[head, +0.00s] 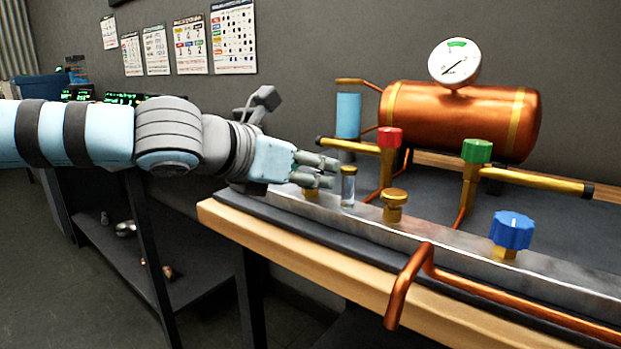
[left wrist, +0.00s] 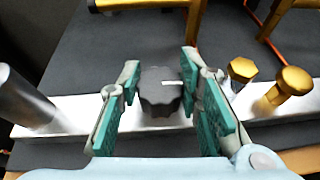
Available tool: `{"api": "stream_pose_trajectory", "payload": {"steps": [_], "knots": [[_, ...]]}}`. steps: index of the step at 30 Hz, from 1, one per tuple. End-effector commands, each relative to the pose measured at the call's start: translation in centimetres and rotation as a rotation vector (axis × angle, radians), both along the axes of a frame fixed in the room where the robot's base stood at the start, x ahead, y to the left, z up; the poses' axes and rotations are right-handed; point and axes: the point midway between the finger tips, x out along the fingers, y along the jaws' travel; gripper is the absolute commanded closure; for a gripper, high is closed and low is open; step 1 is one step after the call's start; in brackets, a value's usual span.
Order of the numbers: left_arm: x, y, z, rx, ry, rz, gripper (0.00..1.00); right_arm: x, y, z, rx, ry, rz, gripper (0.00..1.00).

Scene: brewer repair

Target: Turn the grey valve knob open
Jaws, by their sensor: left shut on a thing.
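The grey valve knob (left wrist: 160,95) is dark grey and ribbed, with a white pointer mark on top that points to the right in the left wrist view. It sits on the metal rail between the two green-padded fingers of my left gripper (left wrist: 160,78), which is shut on it from both sides. In the head view my left gripper (head: 328,172) reaches in from the left over the rail's far left end, and its fingers hide the knob. My right gripper is in neither view.
Red (head: 389,138) and green (head: 477,151) valves stand behind, before a copper tank (head: 455,118). A copper pipe (head: 408,285) juts over the front edge.

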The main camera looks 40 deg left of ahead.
Motion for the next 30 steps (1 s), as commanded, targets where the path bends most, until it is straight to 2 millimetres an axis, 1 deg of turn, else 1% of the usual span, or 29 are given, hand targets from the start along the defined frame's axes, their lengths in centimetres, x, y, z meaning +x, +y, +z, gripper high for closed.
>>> {"api": "stream_pose_trajectory", "payload": {"steps": [7, 22, 23, 24, 26, 30], "knots": [[-0.02, -0.05, -0.06, 0.002, 0.003, 0.076, 0.96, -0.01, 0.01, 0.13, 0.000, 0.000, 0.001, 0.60], [-0.01, 0.00, -0.05, -0.003, 0.001, 0.093, 0.96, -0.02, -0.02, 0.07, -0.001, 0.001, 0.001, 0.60], [-0.01, 0.00, -0.05, -0.003, 0.001, 0.093, 0.64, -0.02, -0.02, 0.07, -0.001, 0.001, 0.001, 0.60], [-0.01, 0.00, -0.05, -0.003, 0.000, 0.093, 0.57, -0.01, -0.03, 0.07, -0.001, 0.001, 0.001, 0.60], [-0.01, 0.00, -0.04, -0.003, 0.000, 0.093, 0.47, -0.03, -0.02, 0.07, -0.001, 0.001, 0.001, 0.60], [0.00, -0.01, -0.03, -0.004, 0.000, 0.093, 0.47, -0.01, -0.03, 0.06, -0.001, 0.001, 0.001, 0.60]]}}
